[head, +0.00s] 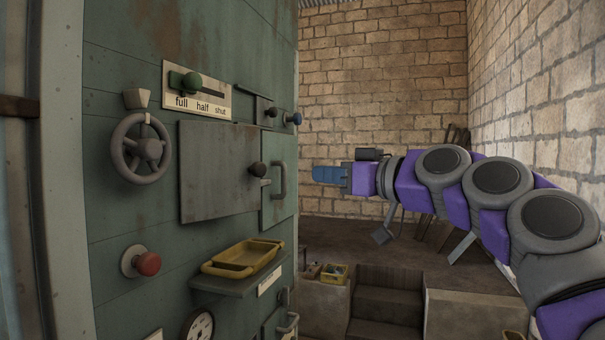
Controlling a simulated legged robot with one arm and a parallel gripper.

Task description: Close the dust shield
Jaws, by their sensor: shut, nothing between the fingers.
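The green cabinet (120,225) fills the left of the head view. On its face is a flat grey square plate (215,180) with a dark round knob (258,169) at its right edge. This plate may be the dust shield; no label names it. I cannot tell whether it lies flush or stands out from the cabinet. To its right is a green panel (270,208) with a bar handle (280,180). My gripper (316,174) has blue fingers, shut and empty, pointing left towards the cabinet. In the picture it is right of the handle, apart from it.
Above the plate is a green-knobbed slider (187,82) marked full, half, shut. A yellow tray (242,258) sits on a shelf below. Steps (385,305) lie beyond, before brick walls.

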